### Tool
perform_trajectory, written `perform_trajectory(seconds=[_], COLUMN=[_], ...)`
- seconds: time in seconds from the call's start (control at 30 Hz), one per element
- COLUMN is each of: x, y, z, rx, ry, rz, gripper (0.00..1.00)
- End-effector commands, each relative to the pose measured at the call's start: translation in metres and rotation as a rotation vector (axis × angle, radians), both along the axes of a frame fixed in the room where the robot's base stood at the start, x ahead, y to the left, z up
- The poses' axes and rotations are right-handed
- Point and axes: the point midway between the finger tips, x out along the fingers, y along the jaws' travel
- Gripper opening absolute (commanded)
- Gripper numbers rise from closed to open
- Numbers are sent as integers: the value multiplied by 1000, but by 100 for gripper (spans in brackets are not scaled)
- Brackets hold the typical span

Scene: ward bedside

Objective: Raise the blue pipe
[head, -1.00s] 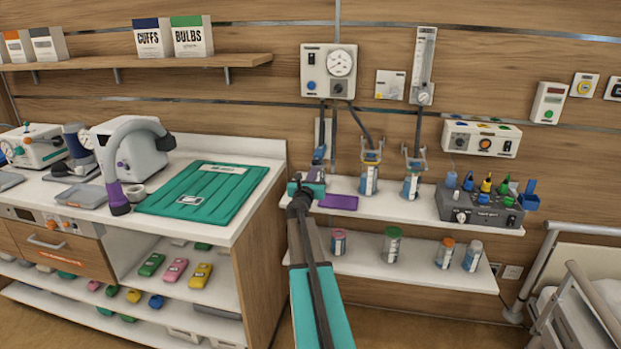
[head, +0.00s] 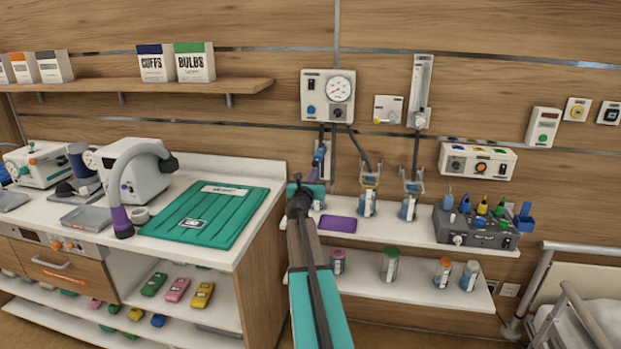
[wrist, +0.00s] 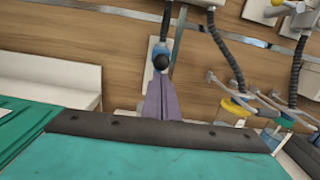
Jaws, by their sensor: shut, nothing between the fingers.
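The blue pipe (head: 319,156) shows as a blue piece with dark tubing above it, below the gauge unit on the wall. In the wrist view it is a blue piece (wrist: 161,47) with a black ball at its lower end. My gripper (head: 312,174) is just below it in the head view. In the wrist view the purple-grey fingers (wrist: 162,82) are together and empty, with their tips overlapping or close under the black ball. I cannot tell whether they touch it. The teal hand hides what lies below.
The gauge unit (head: 328,96) is above. A counter with a green tray (head: 205,216) is at left. A bed rail (head: 560,247) is at far right.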

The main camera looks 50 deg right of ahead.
Motion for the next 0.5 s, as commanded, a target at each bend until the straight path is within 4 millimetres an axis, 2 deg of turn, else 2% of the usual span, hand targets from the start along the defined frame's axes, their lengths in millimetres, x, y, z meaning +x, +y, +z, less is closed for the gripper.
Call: perform_trajectory(seconds=[0.23,0.5], x=[1,1], y=[-1,0], z=[6,2], rx=[-7,-9], ry=[-2,-2], rz=[0,1], gripper=[0,0])
